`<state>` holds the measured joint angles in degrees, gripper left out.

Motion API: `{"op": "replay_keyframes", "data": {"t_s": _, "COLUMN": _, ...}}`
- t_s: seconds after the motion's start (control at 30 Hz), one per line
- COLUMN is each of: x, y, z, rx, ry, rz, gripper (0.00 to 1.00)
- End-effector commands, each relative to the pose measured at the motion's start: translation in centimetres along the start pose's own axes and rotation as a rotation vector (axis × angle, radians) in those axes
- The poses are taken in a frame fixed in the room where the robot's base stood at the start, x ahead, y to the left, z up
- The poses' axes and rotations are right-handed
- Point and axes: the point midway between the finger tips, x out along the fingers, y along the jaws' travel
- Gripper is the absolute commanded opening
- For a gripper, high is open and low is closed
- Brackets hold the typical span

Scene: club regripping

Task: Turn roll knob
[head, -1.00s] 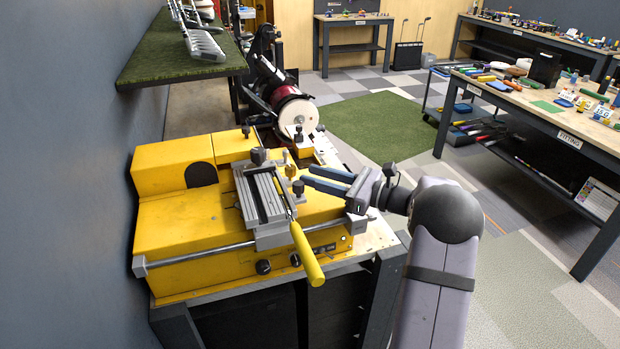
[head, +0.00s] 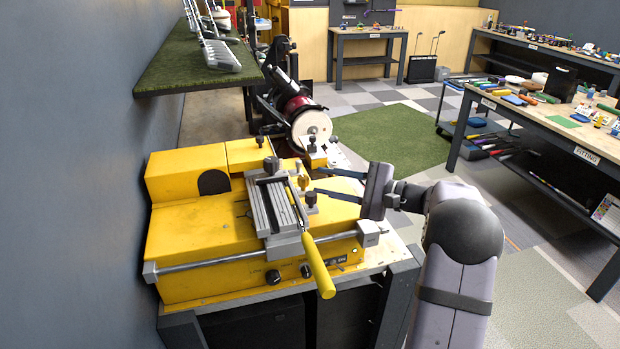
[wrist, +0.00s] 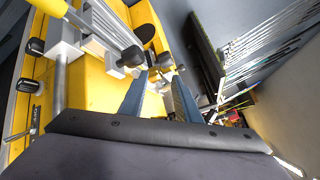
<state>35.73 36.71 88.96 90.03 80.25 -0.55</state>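A yellow machine (head: 190,225) carries a grey sliding clamp (head: 265,205) with a yellow-handled lever (head: 318,265). Small knobs stand around the clamp: a dark one (head: 271,165) at its far end, a brass one (head: 303,181), and a dark one (head: 311,199) on its right side. I cannot tell which is the roll knob. My gripper (head: 317,181) reaches in from the right, with its fingers apart and its tips close to the right-side knobs. In the wrist view, my gripper (wrist: 159,80) is open, with nothing seen held. A large dark knob (wrist: 131,57) is left of the fingers there.
Dark control knobs (head: 273,277) line the machine's front. A grinding wheel (head: 312,125) stands behind it. A shelf (head: 200,78) with club heads hangs at the left wall.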

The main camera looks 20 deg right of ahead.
Motion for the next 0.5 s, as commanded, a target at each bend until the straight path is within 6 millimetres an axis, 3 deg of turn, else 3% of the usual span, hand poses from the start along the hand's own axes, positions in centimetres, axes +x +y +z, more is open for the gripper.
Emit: {"op": "replay_keyframes", "data": {"t_s": 0.5, "x": -0.79, "y": -1.05, "z": 1.08, "rx": -1.316, "ry": -0.021, "rz": 0.194, "gripper": 0.30}}
